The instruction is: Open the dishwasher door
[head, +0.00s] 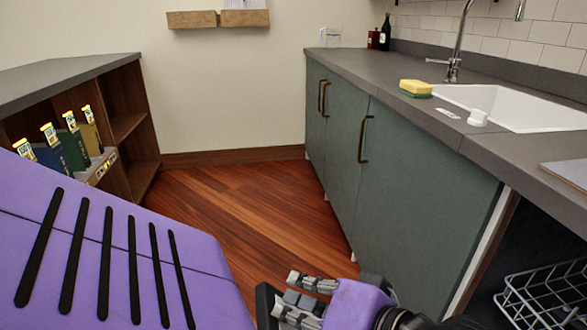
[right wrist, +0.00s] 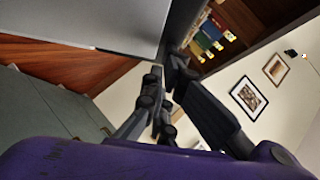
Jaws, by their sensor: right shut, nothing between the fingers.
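The dishwasher shows in part at the right edge of the head view, below the counter. Its inside is dark, and a white wire rack (head: 548,297) sits low in it. No upright door covers the part of the opening I see. In the right wrist view a plain grey panel (right wrist: 95,18) lies close by at the upper left; I cannot tell whether it is the dishwasher door. My right gripper (head: 290,296) is shut and empty, low in front of the green cabinets. It also shows in the right wrist view (right wrist: 165,72). My left gripper is not in view.
Green cabinets (head: 415,200) with brass handles stand left of the dishwasher. The counter (head: 440,120) above holds a white sink (head: 510,98) and a sponge (head: 416,88). A bookcase (head: 60,72) with several books stands at the left. Wooden floor (head: 265,195) is clear between them.

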